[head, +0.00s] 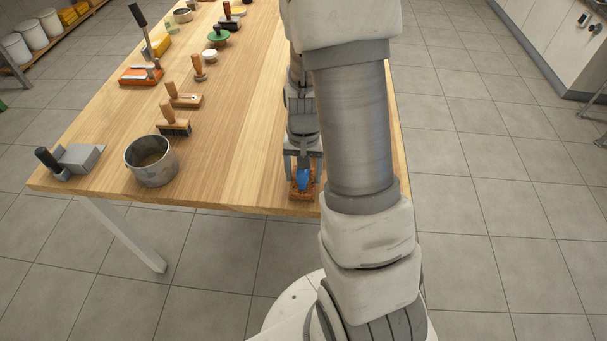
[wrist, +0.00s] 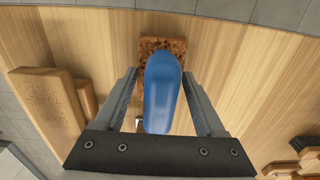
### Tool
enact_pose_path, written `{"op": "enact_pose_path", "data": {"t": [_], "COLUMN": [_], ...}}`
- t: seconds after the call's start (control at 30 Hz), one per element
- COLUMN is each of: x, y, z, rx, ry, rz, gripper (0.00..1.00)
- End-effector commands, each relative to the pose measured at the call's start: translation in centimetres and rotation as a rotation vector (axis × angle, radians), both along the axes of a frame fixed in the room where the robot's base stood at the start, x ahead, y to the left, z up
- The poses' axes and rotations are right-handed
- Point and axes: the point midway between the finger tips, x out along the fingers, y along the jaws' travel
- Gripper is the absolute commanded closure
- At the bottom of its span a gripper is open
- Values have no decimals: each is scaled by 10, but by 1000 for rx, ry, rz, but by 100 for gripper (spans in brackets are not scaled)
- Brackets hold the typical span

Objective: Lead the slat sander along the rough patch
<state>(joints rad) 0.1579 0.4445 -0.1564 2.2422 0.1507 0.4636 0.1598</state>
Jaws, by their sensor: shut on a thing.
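My gripper (head: 303,160) points down over the near edge of the table, its fingers on both sides of a blue handle (head: 303,180). In the wrist view the gripper (wrist: 162,90) is shut on this rounded blue handle (wrist: 162,90). An orange-brown speckled block (wrist: 165,44) shows beneath the handle, and also in the head view (head: 302,194). I take handle and block to be the slat sander. Whether its underside touches the table is hidden. I cannot make out a rough patch on the table with certainty.
A pale wooden block with a faint mark (wrist: 48,105) lies left in the wrist view. A metal pot (head: 151,161), a grey scraper-like tool (head: 75,160), a brush (head: 174,123) and other tools stand along the table's left side. The table (head: 225,150) is bare between them and my arm.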

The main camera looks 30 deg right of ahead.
Motion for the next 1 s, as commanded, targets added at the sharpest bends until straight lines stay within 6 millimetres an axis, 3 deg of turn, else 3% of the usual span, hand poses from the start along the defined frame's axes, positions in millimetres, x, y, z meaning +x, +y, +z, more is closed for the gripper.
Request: {"op": "enact_pose_path", "data": {"t": [0.03,0.23,0.47,1.0], "x": [0,0,0,1], "y": [0,0,0,0], "z": [0,0,4,47], "rx": [0,0,-1,0], "ry": [0,0,-1,-1], "rz": [0,0,0,0], "gripper": [63,99,100,100]}}
